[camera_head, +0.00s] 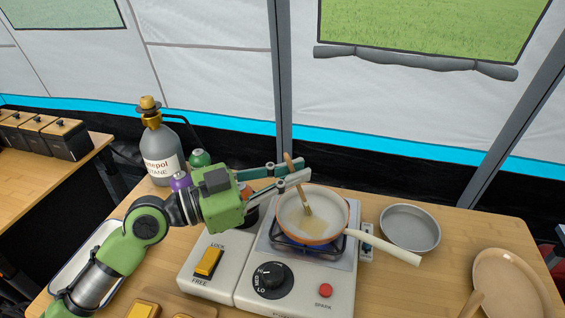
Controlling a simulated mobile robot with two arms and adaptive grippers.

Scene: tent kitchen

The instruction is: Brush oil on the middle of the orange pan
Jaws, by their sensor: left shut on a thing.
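The orange pan (337,207) sits on the burner of the portable stove, its cream handle pointing to the lower right. Its inside is pale, with a yellowish patch like oil near the middle. My left gripper (304,168) is shut on the wooden handle of a brush (306,205). The brush hangs tilted over the pan, with its bristles down at the yellowish patch; I cannot tell whether they touch the pan floor. My right gripper is not in view.
The stove (228,264) has a black dial and a red button (325,290). A grey round tin (410,228) stands right of the pan. A gas bottle (163,150) stands behind my left arm.

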